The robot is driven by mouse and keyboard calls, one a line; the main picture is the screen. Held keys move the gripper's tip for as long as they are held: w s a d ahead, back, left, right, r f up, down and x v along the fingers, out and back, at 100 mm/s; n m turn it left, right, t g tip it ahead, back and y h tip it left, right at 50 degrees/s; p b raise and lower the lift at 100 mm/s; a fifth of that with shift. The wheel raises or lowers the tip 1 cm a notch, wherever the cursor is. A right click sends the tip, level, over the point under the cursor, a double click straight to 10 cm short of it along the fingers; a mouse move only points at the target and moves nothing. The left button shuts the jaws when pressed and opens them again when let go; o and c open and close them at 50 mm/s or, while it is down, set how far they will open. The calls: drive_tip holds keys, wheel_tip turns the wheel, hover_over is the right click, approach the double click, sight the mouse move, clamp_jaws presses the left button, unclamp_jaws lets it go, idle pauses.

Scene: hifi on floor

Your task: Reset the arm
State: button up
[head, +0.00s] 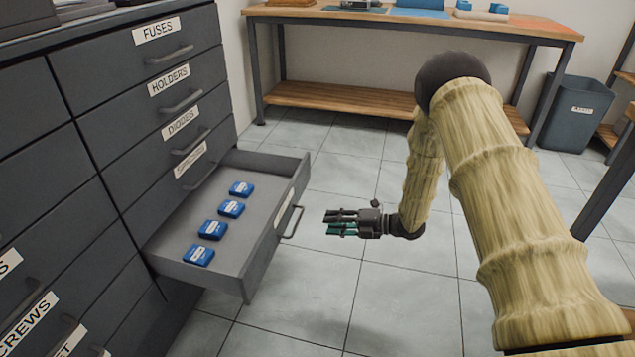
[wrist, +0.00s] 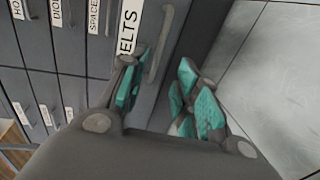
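My gripper (head: 328,222) is in front of the pulled-out drawer (head: 262,255), to the right of its bar handle (head: 292,222) in the head view, with a visible gap to it. Its teal-padded fingers point left toward the drawer. In the wrist view the fingers (wrist: 162,68) are spread apart with nothing held between them. The drawer front there carries a label (wrist: 128,28) reading "ELTS", partly hidden by a finger, and a handle (wrist: 160,45) shows beyond the fingers. My arm is stretched forward and bent down at the elbow.
The open drawer holds several blue boxes (head: 231,208) in a row. The grey cabinet (head: 120,90) fills the left side. A workbench (head: 420,24) stands at the back, and a dark bin (head: 572,115) at the right. The tiled floor (head: 300,310) is clear.

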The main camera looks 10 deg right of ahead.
drive_tip(key=shift+f, duration=0.1)
drive_tip(key=s+d+f+m+h, duration=0.1)
drive_tip(key=s+f+m+h, duration=0.8)
drive_tip(key=s+f+m, duration=1)
drive_tip(key=s+d+m+g+h, duration=0.25)
drive_tip(key=s+m, duration=0.35)
drive_tip(key=s, duration=0.9)
drive_tip(key=s+d+m+g+h, duration=0.1)
drive_tip(key=s+m+g+h, duration=0.4)
drive_tip(key=s, duration=1)
wheel_tip(320, 180, up, 36)
drive_tip(key=m+t+y+p, duration=0.1)
drive_tip(key=y+p, duration=0.1)
drive_tip(key=p, duration=3.5)
drive_tip(key=shift+w+d+m, duration=0.15)
drive_tip(key=shift+d+m, duration=0.05)
drive_tip(key=shift+m, duration=0.1)
drive_tip(key=shift+r, duration=0.1)
